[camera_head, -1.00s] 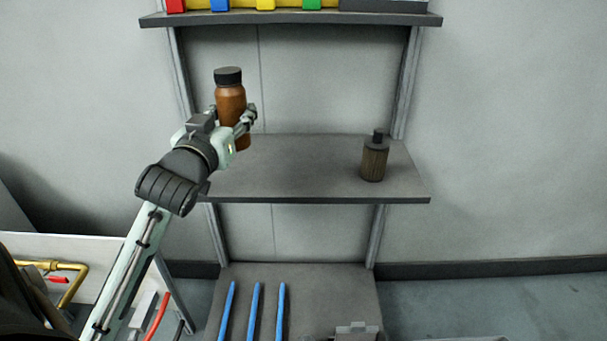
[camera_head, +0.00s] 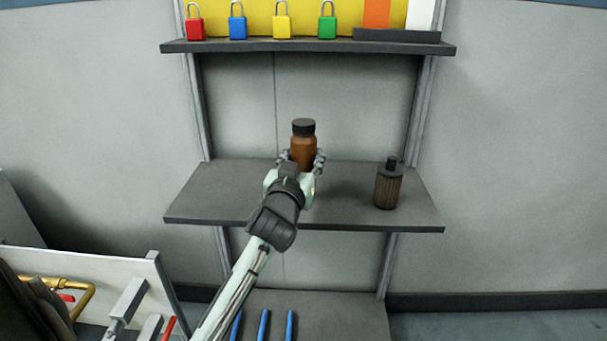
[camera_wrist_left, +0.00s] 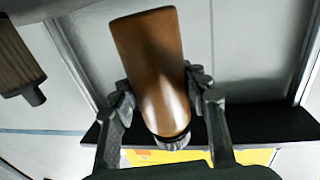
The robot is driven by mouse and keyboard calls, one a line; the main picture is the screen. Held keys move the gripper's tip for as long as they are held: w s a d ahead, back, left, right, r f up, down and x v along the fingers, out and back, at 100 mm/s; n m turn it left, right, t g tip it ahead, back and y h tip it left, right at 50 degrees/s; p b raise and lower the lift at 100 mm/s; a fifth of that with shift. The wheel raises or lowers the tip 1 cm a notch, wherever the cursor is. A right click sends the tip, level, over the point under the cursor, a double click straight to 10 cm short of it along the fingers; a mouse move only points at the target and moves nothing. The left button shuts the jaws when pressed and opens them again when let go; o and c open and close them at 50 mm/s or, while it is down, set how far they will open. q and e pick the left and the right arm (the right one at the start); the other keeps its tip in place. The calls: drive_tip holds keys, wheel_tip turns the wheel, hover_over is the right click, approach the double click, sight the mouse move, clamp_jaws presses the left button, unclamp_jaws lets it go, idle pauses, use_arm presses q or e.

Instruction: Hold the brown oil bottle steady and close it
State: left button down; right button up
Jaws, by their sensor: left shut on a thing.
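The brown oil bottle (camera_head: 303,149) is upright with a dark cap (camera_head: 303,127) on its top. I cannot tell how tightly the cap sits. My left gripper (camera_head: 302,160) is shut on the bottle's body from the front. The gripper hides the bottle's base, so I cannot tell whether it touches the middle shelf. In the left wrist view the brown bottle (camera_wrist_left: 153,65) appears upside down between the two fingers (camera_wrist_left: 160,100), and its cap end is at the bottom of the picture. My right gripper is not in view.
A dark ribbed bottle (camera_head: 388,188) with a narrow top stands on the right of the middle shelf (camera_head: 230,205). The upper shelf (camera_head: 310,48) carries several padlocks. Blue rods (camera_head: 263,327) lie below. A white board with brass pipe (camera_head: 85,290) is at lower left.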

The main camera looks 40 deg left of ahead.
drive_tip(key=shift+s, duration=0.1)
use_arm(q)
drive_tip(key=shift+f, duration=0.1)
wheel_tip(320, 180, down, 4)
drive_tip(key=shift+r, duration=0.1)
drive_tip(key=shift+f+b, duration=0.2)
drive_tip(key=shift+b, duration=0.2)
drive_tip(key=c, duration=0.8)
unclamp_jaws()
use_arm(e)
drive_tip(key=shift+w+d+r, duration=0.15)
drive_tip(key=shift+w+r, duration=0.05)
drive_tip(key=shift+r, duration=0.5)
use_arm(q)
drive_tip(key=shift+r, duration=0.1)
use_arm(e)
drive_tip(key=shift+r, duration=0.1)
